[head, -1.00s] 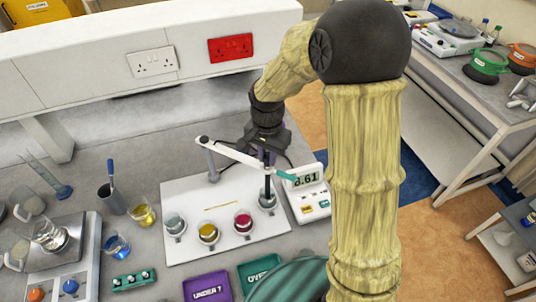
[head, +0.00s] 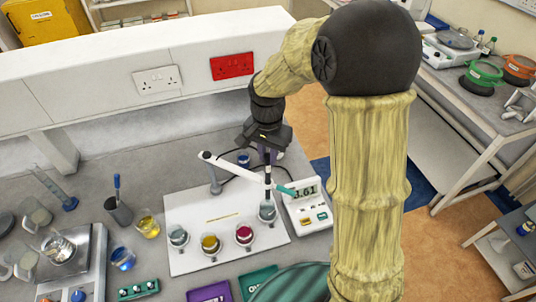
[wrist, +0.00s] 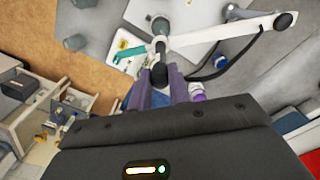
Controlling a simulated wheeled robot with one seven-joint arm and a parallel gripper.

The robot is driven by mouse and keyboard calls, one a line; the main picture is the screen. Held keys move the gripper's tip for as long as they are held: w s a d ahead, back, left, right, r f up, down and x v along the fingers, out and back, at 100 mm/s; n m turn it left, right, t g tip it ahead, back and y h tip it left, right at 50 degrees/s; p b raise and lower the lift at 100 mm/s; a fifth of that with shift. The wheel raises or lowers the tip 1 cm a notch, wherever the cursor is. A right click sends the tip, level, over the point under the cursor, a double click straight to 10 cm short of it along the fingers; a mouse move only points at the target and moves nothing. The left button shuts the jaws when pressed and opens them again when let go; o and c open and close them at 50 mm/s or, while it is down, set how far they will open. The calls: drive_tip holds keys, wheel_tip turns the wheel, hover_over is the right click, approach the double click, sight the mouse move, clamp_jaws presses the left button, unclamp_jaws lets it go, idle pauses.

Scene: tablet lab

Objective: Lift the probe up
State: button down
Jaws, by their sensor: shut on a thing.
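The probe (head: 267,184) is a thin dark upright rod on a white swing arm (head: 232,168) with a teal end piece. Its lower end is at the mouth of the rightmost beaker (head: 267,212); I cannot tell whether the tip is inside. My gripper (head: 266,153) is above the swing arm, shut on the top of the probe. In the wrist view, the purple fingers of my gripper (wrist: 164,84) close around the dark probe top (wrist: 159,74), beside the white arm (wrist: 225,33). The meter (head: 307,203) stands right of the beaker.
A white board (head: 200,262) holds the pale (head: 178,237), yellow (head: 210,245) and red (head: 244,236) beakers. Purple (head: 208,292) and green (head: 258,280) trays lie in front. A balance and glassware are at the left. A low wall with sockets (head: 157,80) runs behind.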

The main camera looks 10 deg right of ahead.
drive_tip(key=shift+w+r, duration=0.15)
drive_tip(key=shift+r, duration=0.15)
drive_tip(key=c, duration=1.5)
unclamp_jaws()
drive_tip(key=shift+o, duration=0.9)
wheel_tip(320, 180, up, 17)
drive_tip(key=b, duration=0.3)
drive_tip(key=shift+r, duration=0.2)
drive_tip(key=shift+s, duration=0.2)
drive_tip(key=s+d+f+n+t+b, duration=0.1)
drive_tip(key=s+d+f+n, duration=0.1)
drive_tip(key=f, duration=0.6)
drive_tip(key=s+d+f+n+t+b, duration=0.1)
drive_tip(key=s+d+f+n, duration=0.1)
drive_tip(key=s+d+f, duration=0.2)
drive_tip(key=s+d+f+n+b, duration=0.1)
drive_tip(key=s+d+f+n, duration=0.1)
drive_tip(key=s+f, duration=0.4)
wheel_tip(320, 180, down, 6)
drive_tip(key=shift+d+r+n+t, duration=0.2)
drive_tip(key=shift+d+n+t, duration=0.15)
drive_tip(key=shift+d, duration=0.4)
